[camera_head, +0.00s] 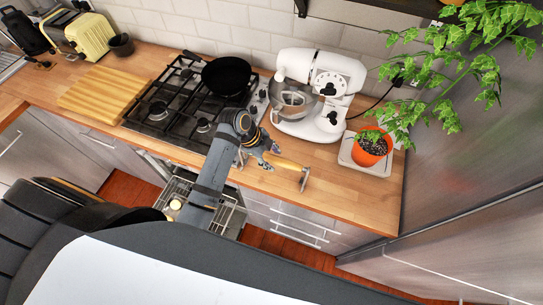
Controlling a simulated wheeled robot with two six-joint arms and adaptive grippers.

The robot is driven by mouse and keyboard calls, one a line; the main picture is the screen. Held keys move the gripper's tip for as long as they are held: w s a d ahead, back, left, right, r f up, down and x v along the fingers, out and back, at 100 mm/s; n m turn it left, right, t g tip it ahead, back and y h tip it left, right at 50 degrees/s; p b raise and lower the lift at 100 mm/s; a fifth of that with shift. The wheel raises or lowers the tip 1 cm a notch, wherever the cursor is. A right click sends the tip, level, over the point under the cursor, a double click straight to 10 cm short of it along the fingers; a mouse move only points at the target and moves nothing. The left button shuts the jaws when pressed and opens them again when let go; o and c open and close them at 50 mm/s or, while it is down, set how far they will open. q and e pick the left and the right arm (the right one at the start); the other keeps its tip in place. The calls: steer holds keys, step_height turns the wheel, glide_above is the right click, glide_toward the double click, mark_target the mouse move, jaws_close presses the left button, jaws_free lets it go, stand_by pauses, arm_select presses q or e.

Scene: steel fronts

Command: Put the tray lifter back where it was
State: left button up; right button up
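The tray lifter (287,164) has a yellow-orange handle and a metal crosspiece at its right end. It is at the front of the wooden counter, right of the hob and in front of the stand mixer; I cannot tell if it rests on the wood. My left gripper (269,158) is at the handle's left end, with fingers close around or beside it. The view is too small to show whether they grip it. My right gripper is not in view.
A white stand mixer (318,90) stands behind the lifter, and a potted plant (371,147) on a pale tray stands to the right. A black pan (226,75) sits on the gas hob (158,110). Below, the oven is open with a wire rack (238,219).

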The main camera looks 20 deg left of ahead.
arm_select(q)
steer(key=shift+r, duration=0.1)
steer(key=shift+a+r, duration=0.2)
steer(key=shift+r, duration=0.1)
steer(key=b+v, duration=0.3)
steer(key=v, duration=0.8)
steer(key=shift+r, duration=0.1)
